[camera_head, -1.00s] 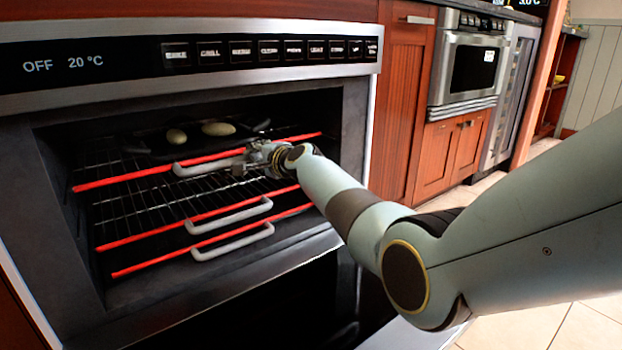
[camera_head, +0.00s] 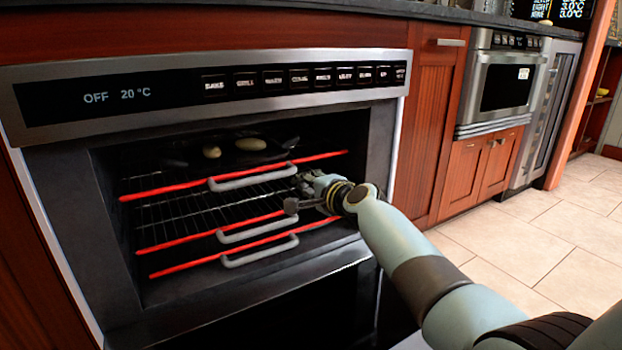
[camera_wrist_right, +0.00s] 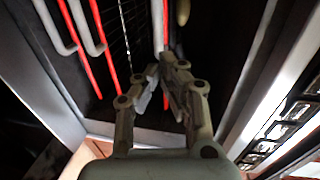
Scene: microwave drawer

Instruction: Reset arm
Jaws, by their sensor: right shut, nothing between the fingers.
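My right gripper (camera_head: 297,192) reaches in from the right at the front of the open oven (camera_head: 382,150). It is just right of the top rack's grey handle (camera_head: 252,178), and I cannot tell whether they touch. In the right wrist view the fingers of my right gripper (camera_wrist_right: 165,75) are close together with nothing between them. The lower racks have grey handles (camera_head: 258,250) too, and the rack fronts are red. My left gripper is not in view.
A dark pan with two pale, rounded items (camera_head: 251,144) is on the top rack inside. The oven's control panel (camera_head: 225,90) reads OFF 20 °C. Cabinets (camera_head: 440,130) and a second oven (camera_head: 505,85) stand to the right. Tiled floor (camera_head: 545,230) is clear there.

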